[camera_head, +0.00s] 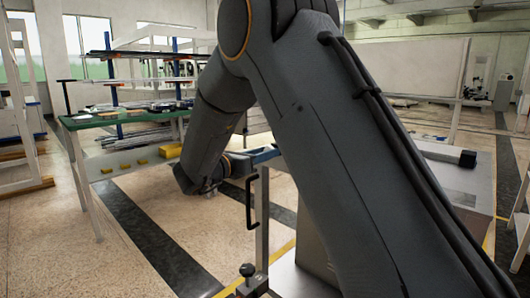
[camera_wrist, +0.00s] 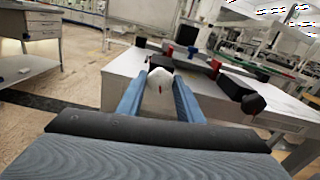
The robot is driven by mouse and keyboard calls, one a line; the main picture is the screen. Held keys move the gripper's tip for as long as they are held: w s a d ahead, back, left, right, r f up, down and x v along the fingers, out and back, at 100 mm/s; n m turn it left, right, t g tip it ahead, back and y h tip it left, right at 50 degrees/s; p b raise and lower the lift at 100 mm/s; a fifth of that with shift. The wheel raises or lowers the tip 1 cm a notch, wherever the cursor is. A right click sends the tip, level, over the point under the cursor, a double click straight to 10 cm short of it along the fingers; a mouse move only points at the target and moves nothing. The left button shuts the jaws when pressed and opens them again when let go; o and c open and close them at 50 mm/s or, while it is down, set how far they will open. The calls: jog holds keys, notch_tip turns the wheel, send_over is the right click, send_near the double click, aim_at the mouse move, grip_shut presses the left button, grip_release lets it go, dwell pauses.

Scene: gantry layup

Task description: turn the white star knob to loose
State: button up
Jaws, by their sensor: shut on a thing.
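The white star knob (camera_wrist: 158,76) shows in the wrist view, between the tips of my gripper's two blue fingers. It carries a small red mark on its near face. My gripper (camera_wrist: 160,92) is shut on the knob, one finger on each side. In the head view my gripper (camera_head: 262,156) shows only in part behind my arm, and the white knob cannot be made out there.
A pale bench (camera_wrist: 125,65) with red and black fittings lies beyond the gripper. A black block (camera_wrist: 238,92) juts out at right. In the head view, a post with a black handle (camera_head: 250,203) and a dark knob (camera_head: 247,270) stands near. A green-topped table (camera_head: 115,119) is at left.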

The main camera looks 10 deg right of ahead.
jog(key=shift+f+n+p, duration=0.1)
jog(key=shift+n+p, duration=9.65)
jog(key=shift+n, duration=6.65)
jog(key=o, duration=1.1)
jog(key=shift+c, duration=0.2)
